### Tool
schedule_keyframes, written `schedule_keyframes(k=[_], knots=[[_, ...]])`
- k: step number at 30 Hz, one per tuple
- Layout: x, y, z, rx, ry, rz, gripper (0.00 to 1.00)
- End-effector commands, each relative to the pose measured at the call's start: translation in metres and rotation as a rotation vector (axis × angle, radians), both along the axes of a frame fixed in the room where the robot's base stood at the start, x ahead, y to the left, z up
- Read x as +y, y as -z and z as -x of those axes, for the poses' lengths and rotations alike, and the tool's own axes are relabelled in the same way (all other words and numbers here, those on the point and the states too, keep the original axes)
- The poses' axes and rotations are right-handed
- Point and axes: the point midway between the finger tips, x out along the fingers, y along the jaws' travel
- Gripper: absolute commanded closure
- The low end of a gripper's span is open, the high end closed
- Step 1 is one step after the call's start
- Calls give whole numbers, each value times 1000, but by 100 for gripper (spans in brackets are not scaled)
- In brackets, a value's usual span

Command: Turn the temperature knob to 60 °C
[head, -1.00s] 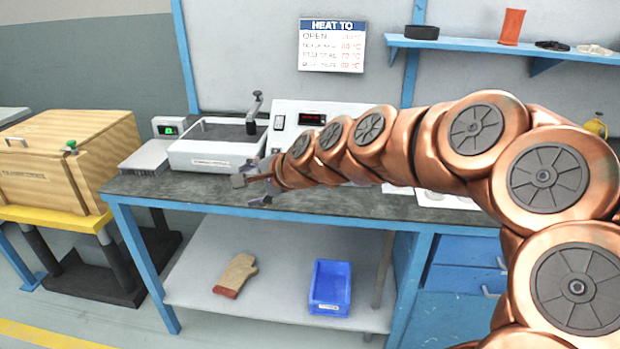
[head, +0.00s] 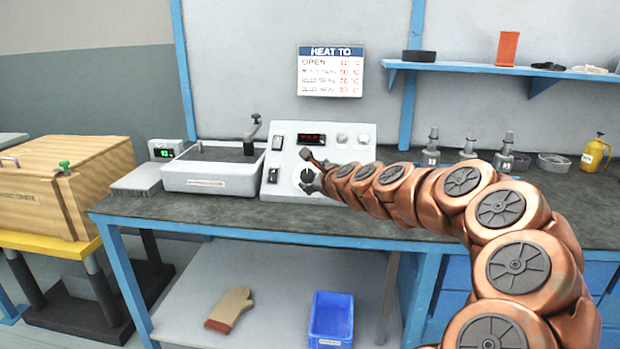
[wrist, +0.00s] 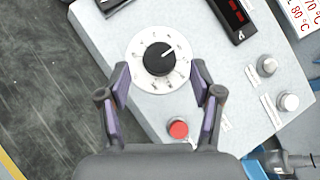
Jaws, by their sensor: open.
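The temperature knob (wrist: 158,59) is a black dial with a white pointer line, set on a round white scale on the sloped front of the light grey control box (head: 283,160). The scale's numbers are too small to read. In the head view the knob (head: 308,175) sits low on the panel, partly behind my gripper (head: 310,171). In the wrist view my gripper (wrist: 160,88) is open, its fingers apart to the left and right below the knob, with nothing between the tips. A dark display with red digits (head: 312,139) sits above the knob; its digits are unreadable.
A red button (wrist: 178,129) lies near the right finger. The front bench top is clear.

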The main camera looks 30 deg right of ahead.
Motion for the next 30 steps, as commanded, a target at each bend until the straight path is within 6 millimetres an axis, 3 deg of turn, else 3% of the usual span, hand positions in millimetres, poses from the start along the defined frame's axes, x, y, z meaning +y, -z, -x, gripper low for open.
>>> schedule_keyframes(k=[7,19,30], knots=[[-2,8,-21,3,-4,-2,35],[-3,8,-25,1,-2,0,36],[-3,8,-25,1,-1,-1,74]])
